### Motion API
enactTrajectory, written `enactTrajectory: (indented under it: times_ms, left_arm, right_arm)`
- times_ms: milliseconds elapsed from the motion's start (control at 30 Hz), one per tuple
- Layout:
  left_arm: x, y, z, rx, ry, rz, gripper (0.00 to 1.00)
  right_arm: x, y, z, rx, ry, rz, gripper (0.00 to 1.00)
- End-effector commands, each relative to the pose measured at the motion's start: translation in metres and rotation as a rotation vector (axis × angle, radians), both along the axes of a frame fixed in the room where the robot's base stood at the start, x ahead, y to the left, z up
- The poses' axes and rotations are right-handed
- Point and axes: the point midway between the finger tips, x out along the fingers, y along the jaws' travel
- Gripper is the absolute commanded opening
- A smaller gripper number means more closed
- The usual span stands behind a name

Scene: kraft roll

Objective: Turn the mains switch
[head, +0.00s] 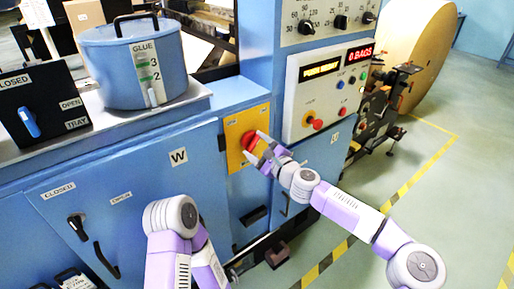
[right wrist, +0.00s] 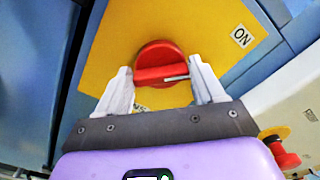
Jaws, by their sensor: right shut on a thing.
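The mains switch (head: 249,140) is a red rotary knob on a yellow plate (head: 233,128) on the blue machine's front. In the right wrist view the knob (right wrist: 160,64) has a raised red bar lying nearly level, with a pale pointer line at its right end. An ON label (right wrist: 241,37) is up and right of the knob; another label below it is partly hidden by a finger. My right gripper (head: 257,147) is shut on the knob, one finger on each side, as the right wrist view (right wrist: 160,75) shows.
Right of the yellow plate is a control panel (head: 318,90) with lit displays and a red emergency button (head: 316,124). A glue pot (head: 135,62) and a black lever box (head: 42,105) stand on the machine top at left. A large paper roll (head: 415,50) is at the back right.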

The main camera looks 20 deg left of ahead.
Motion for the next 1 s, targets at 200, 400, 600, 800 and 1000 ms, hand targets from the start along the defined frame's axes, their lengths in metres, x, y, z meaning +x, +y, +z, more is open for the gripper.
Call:
enactTrajectory:
  times_ms: [200,400,600,800,1000]
  left_arm:
    - [0.0000,0.0000,-0.0004,0.000,0.000,0.000,0.43]
    - [0.0000,0.0000,-0.0004,0.000,0.000,0.000,0.43]
    - [0.0000,0.0000,-0.0004,0.000,0.000,0.000,0.43]
    - [0.0000,0.0000,-0.0004,0.000,0.000,0.000,0.43]
    - [0.0000,0.0000,-0.0004,0.000,0.000,0.000,0.43]
  right_arm:
    - [-0.0002,0.0003,0.0002,0.012,0.016,0.001,0.38]
    - [-0.0002,0.0003,0.0002,0.014,0.017,0.001,0.38]
    - [-0.0001,0.0002,0.0002,0.013,0.017,0.001,0.83]
    - [-0.0001,0.0000,0.0001,0.012,0.015,0.000,0.94]
    - [-0.0009,-0.0020,-0.0001,0.011,0.014,0.000,0.94]
